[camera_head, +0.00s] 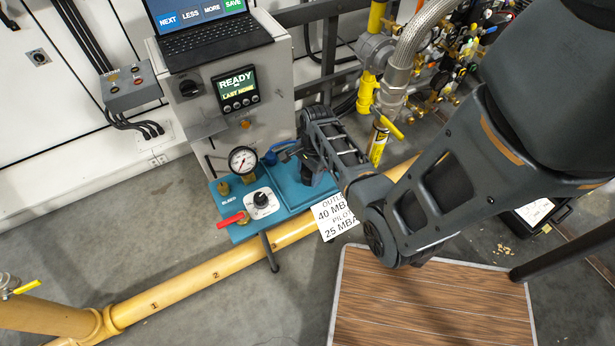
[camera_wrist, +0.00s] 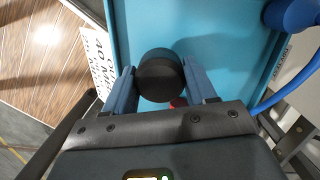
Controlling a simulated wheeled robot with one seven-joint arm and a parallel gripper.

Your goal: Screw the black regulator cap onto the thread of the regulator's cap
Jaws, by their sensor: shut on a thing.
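In the wrist view, the black regulator cap (camera_wrist: 158,78), a short round piece, sits between the two blue fingers of my gripper (camera_wrist: 160,88). The gripper is shut on it. The cap is over the blue tray-like panel (camera_wrist: 225,30). A small red bit (camera_wrist: 178,102) shows just beside the cap, partly covered. In the head view, my arm reaches down to the right part of the blue panel (camera_head: 297,195), and my wrist hides the fingers. The regulator's thread is not visible in either view, so I cannot tell whether the cap touches it.
A blue hose fitting (camera_wrist: 292,14) is near the gripper. A white label card (camera_head: 338,217) and yellow pipe (camera_head: 190,273) lie in front.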

